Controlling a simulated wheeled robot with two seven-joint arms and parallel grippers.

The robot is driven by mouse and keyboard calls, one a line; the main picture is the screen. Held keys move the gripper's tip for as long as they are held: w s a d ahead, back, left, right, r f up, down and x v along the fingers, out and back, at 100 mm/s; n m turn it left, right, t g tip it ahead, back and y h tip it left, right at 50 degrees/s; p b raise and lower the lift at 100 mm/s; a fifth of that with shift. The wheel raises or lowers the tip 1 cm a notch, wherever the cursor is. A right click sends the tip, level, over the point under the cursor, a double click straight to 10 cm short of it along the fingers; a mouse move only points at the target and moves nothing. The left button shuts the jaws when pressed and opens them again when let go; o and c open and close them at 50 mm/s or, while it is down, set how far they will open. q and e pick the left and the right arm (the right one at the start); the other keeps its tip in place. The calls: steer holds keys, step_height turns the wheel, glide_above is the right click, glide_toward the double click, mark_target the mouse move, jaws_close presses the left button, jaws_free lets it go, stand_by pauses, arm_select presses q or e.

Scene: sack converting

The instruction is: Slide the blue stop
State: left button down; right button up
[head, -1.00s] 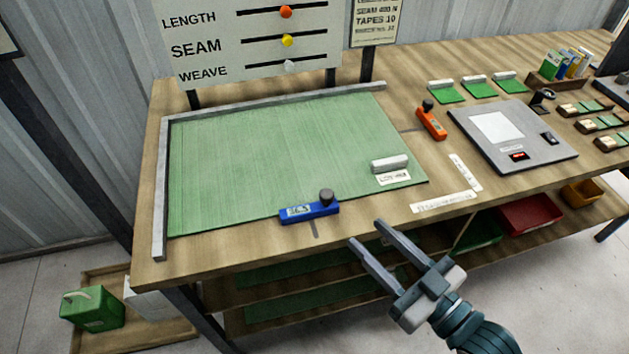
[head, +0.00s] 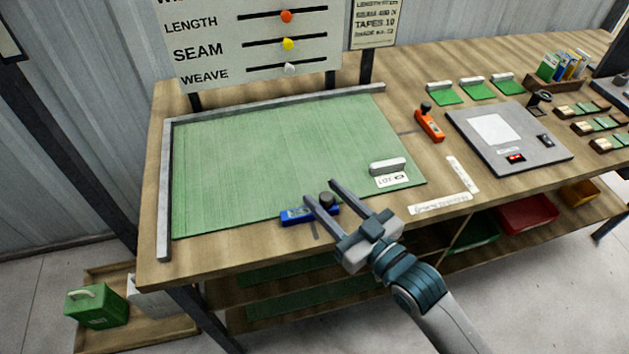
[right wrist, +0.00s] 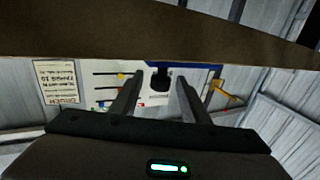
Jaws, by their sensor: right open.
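The blue stop (head: 294,216) lies at the front edge of the green sheet (head: 270,160) on the wooden table, with a dark round knob (head: 327,199) at its right end. My right gripper (head: 322,190) is open, and in the head view its two fingers reach over the right part of the stop, one on each side of the knob. In the right wrist view the dark knob (right wrist: 160,80) shows between the two open fingers, with blue (right wrist: 183,65) of the stop behind it. I cannot tell whether the fingers touch the knob. My left gripper is not in view.
A grey rail (head: 166,200) borders the sheet at the left and back. A white block (head: 388,166) with a label stands at the sheet's right. An orange stop (head: 429,122) and a grey panel (head: 540,150) are farther right. A board with sliders (head: 250,45) stands behind.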

steer(key=shift+x, duration=2.25)
steer(key=shift+s, duration=0.1)
jaws_close()
